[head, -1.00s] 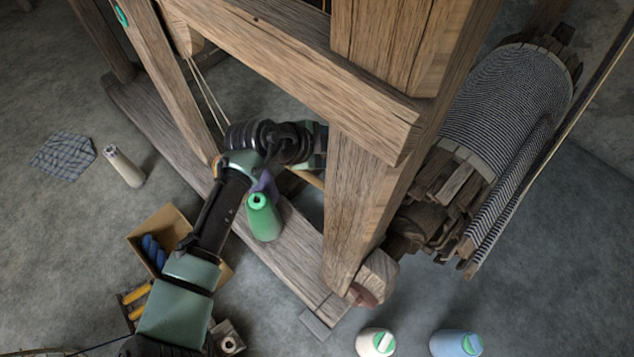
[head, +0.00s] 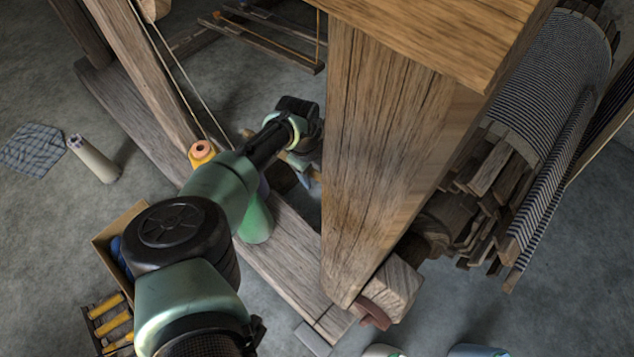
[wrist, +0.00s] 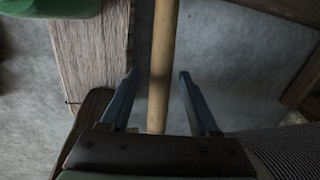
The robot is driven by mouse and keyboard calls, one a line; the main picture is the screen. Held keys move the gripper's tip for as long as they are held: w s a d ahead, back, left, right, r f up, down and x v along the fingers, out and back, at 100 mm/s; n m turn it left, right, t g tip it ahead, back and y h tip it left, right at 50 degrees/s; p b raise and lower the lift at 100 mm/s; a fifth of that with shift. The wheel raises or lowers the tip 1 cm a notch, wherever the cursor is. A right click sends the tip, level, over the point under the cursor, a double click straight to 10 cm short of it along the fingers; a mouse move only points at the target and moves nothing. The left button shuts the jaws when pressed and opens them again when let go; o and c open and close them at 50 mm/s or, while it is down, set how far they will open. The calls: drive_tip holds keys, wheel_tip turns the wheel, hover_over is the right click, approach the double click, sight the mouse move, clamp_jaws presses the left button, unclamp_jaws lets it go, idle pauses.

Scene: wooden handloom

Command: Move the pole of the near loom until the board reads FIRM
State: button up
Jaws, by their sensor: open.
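The near loom (head: 385,150) is a big wooden frame with a thick post and a striped cloth roll (head: 550,80) at right. In the wrist view a pale round wooden pole (wrist: 162,55) runs lengthwise between the two blue fingers of my gripper (wrist: 157,75). The fingers are apart, with a gap on each side of the pole; I cannot tell its depth relative to them. In the head view my gripper (head: 302,170) is inside the frame, left of the post, and my arm hides part of the pole. No board with a reading is in view.
A cardboard box (head: 103,240) and a rack with yellow rolls (head: 110,322) are at lower left.

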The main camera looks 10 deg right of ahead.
sight(317, 178)
drive_tip(key=shift+w+d+f+b, duration=0.15)
drive_tip(key=shift+f+b, duration=0.4)
drive_tip(key=shift+f, duration=0.5)
drive_tip(key=shift+w+d+f+b, duration=0.15)
drive_tip(key=shift+f+b, duration=0.4)
drive_tip(key=shift+f, duration=0.45)
clamp_jaws()
